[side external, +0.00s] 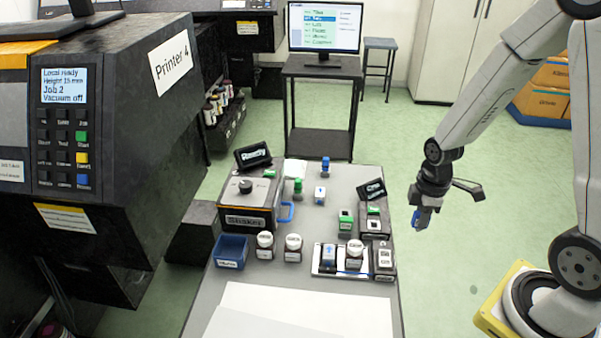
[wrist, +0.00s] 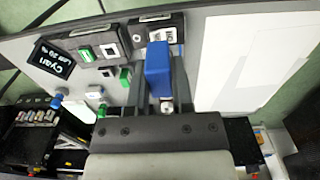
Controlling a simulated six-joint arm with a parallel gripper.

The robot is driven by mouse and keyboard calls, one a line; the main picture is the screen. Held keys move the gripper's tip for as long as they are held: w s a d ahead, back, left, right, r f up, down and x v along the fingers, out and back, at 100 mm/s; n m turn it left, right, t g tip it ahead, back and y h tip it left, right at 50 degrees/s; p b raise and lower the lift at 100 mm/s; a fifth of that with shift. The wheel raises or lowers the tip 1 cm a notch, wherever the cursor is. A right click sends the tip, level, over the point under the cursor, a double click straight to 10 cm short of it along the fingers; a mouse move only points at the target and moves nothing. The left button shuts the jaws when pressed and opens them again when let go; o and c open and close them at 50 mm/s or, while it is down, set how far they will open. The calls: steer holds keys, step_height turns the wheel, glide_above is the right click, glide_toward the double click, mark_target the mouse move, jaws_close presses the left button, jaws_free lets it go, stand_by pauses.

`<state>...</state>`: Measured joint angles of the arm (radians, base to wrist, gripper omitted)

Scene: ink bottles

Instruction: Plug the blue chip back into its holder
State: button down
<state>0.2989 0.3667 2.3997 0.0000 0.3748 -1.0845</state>
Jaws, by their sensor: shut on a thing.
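My gripper (side external: 422,214) is shut on a blue block, which I take as the blue chip (side external: 417,219). It is held in the air to the right of the grey table. In the wrist view the chip (wrist: 158,68) sits between the two dark fingers of my gripper (wrist: 160,82) and sticks out past their tips. A dark block with a green piece and a white square (side external: 374,225) stands at the table's right side by the Cyan display (side external: 371,190). I cannot tell which slot is the blue chip's holder.
A shaker (side external: 246,220) and a blue bin (side external: 231,251) stand on the left. White-capped jars (side external: 293,246) and a white tray (side external: 318,262) with bottles are nearer the front. White paper (side external: 290,312) covers the front. A blue-capped bottle (side external: 326,166) stands at the back.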

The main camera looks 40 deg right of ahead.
steer(key=shift+r, duration=0.25)
stand_by(0.4)
steer(key=shift+r, duration=1.2)
steer(key=shift+w, duration=0.1)
steer(key=w+f, duration=0.5)
steer(key=w, duration=0.6)
steer(key=w+f, duration=0.5)
steer(key=w, duration=0.6)
steer(key=shift+w+d+f, duration=0.2)
steer(key=shift+w+d, duration=0.15)
steer(key=shift+d, duration=0.1)
steer(key=shift+f, duration=0.2)
steer(key=shift+f, duration=2.4)
